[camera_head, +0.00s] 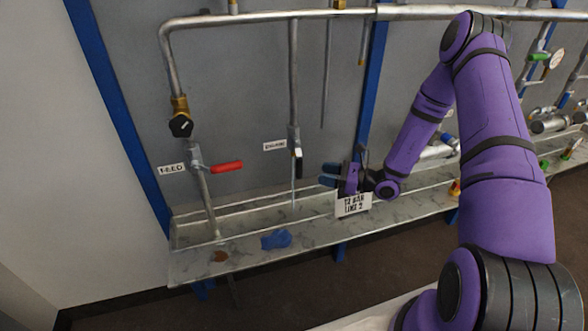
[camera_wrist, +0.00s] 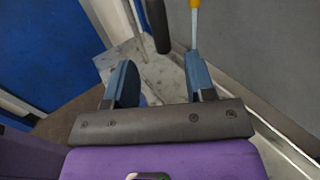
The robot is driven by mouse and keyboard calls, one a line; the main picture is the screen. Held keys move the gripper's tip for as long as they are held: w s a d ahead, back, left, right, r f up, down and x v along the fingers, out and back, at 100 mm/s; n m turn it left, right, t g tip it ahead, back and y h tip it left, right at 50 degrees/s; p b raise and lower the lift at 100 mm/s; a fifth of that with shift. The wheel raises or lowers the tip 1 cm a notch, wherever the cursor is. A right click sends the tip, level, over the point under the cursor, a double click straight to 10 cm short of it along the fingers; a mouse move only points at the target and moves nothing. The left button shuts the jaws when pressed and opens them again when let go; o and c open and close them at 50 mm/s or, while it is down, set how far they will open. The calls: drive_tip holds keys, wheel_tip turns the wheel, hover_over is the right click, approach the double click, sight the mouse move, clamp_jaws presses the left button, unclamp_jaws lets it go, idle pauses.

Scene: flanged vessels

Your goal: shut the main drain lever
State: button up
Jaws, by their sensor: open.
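A dark lever handle (camera_head: 298,161) hangs downward on the middle vertical pipe, beside a small white label (camera_head: 275,146) whose text is blurred but may read DRAIN. My gripper (camera_head: 327,175) is open and empty, a short way right of this handle and slightly lower, with its blue fingers pointing left. In the wrist view a black bar-shaped handle (camera_wrist: 156,26), likely the same lever, shows beyond the gap between the open fingers (camera_wrist: 161,80). It is not between the fingertips.
A red lever (camera_head: 227,167) sticks out right on the left pipe, by a FEED label (camera_head: 172,169) and below a black knob (camera_head: 180,125). A blue cloth or glove (camera_head: 276,240) lies on the stained tray (camera_head: 190,262). A white sign (camera_head: 353,204) hangs below my gripper.

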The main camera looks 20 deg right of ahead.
sight(299, 161)
drive_tip(key=x, duration=1)
drive_tip(key=shift+w+a, duration=0.25)
drive_tip(key=shift+a, duration=0.05)
drive_tip(key=shift+c, duration=0.2)
clamp_jaws()
